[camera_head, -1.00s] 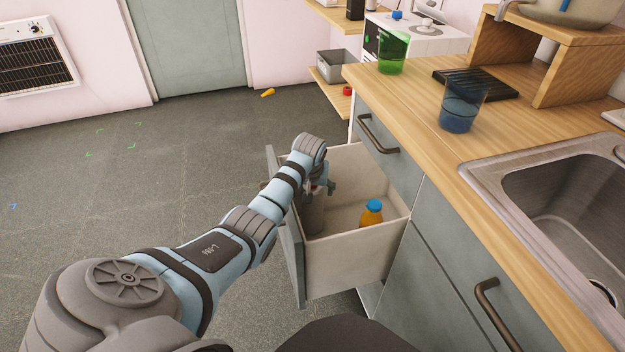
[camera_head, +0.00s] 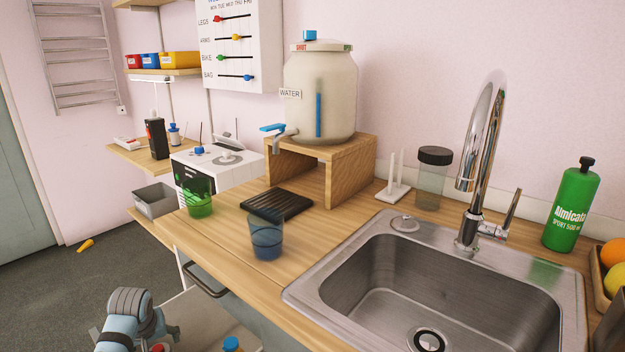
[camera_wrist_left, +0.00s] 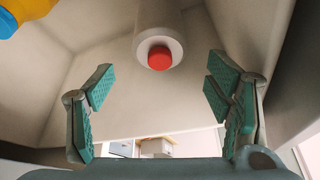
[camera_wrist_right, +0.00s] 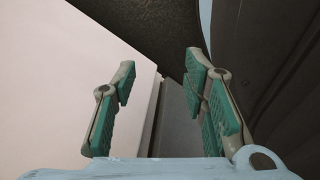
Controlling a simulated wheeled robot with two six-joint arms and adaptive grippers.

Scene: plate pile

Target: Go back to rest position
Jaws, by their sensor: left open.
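My left arm (camera_head: 130,318) shows at the lower left of the head view, over the open drawer (camera_head: 199,304). In the left wrist view my left gripper (camera_wrist_left: 160,95) is open, fingers spread and empty, with the drawer's pale walls around it. A pale bottle with a red cap (camera_wrist_left: 159,57) stands in the drawer beyond the fingertips, apart from them. A red cap (camera_head: 158,348) also shows at the bottom of the head view. The orange bottle with a blue cap (camera_head: 232,344) is beside it. My right gripper (camera_wrist_right: 160,85) shows only in its wrist view, open and empty.
The wooden counter (camera_head: 225,250) holds a green cup (camera_head: 198,200), a blue cup (camera_head: 267,240), a black rack (camera_head: 277,205) and a water jar (camera_head: 320,95) on a stand. The sink (camera_head: 440,285) and green bottle (camera_head: 572,205) are at right. Open floor (camera_head: 60,290) lies at left.

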